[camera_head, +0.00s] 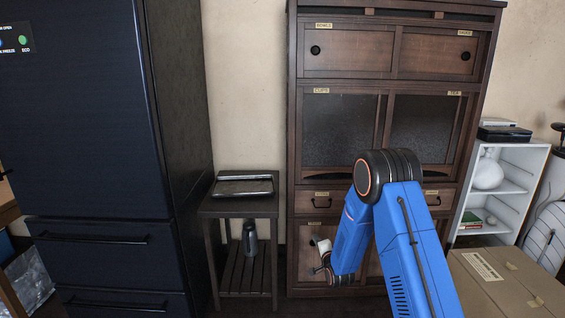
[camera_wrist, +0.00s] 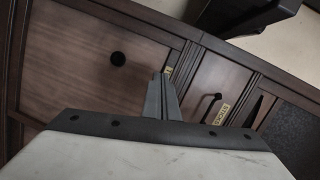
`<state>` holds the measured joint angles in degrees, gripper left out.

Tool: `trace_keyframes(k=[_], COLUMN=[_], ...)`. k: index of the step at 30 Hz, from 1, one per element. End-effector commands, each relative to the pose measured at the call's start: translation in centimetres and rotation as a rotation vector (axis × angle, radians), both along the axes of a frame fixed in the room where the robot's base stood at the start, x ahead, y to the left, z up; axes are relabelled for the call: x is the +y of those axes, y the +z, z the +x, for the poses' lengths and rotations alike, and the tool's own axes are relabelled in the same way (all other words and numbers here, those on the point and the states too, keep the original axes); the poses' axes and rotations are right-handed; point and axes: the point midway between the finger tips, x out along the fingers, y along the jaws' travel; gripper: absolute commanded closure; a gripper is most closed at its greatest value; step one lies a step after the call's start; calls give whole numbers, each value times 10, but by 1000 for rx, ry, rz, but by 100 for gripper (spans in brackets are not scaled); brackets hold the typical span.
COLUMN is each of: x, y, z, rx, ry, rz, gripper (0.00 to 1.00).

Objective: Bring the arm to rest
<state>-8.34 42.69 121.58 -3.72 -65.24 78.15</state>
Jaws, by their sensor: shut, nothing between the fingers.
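My blue arm (camera_head: 398,235) rises from the bottom right of the head view, bends at a dark joint and reaches down in front of the wooden cabinet (camera_head: 345,75). My gripper (camera_head: 324,268) is low, in front of the cabinet's lower doors, and small in this view. In the wrist view my gripper (camera_wrist: 161,97) shows its grey fingers together, shut and empty. Beyond the fingers are a cabinet door with a round black knob (camera_wrist: 118,58) and a drawer with a dark handle (camera_wrist: 207,106). I cannot tell whether the gripper touches the cabinet.
A dark fridge (camera_head: 85,120) stands on the left. A small dark side table (camera_head: 240,206) holds a tray (camera_head: 243,185), with a grey bottle (camera_head: 250,238) on its lower shelf. A white shelf (camera_head: 515,165) and a cardboard box (camera_head: 500,285) are on the right.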

Motion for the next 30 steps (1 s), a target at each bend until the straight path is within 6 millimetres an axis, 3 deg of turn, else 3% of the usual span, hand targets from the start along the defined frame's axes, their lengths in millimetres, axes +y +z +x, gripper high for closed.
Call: trace_keyframes(k=[3,14,23,30], x=[-9,-37,-60,-78], y=[34,114,171,209], z=[-7,-48,-105,-162], rx=[29,141,237,316], ry=[0,18,59,107], rz=[-75,-299,-476,-608], gripper=[100,100,100,100])
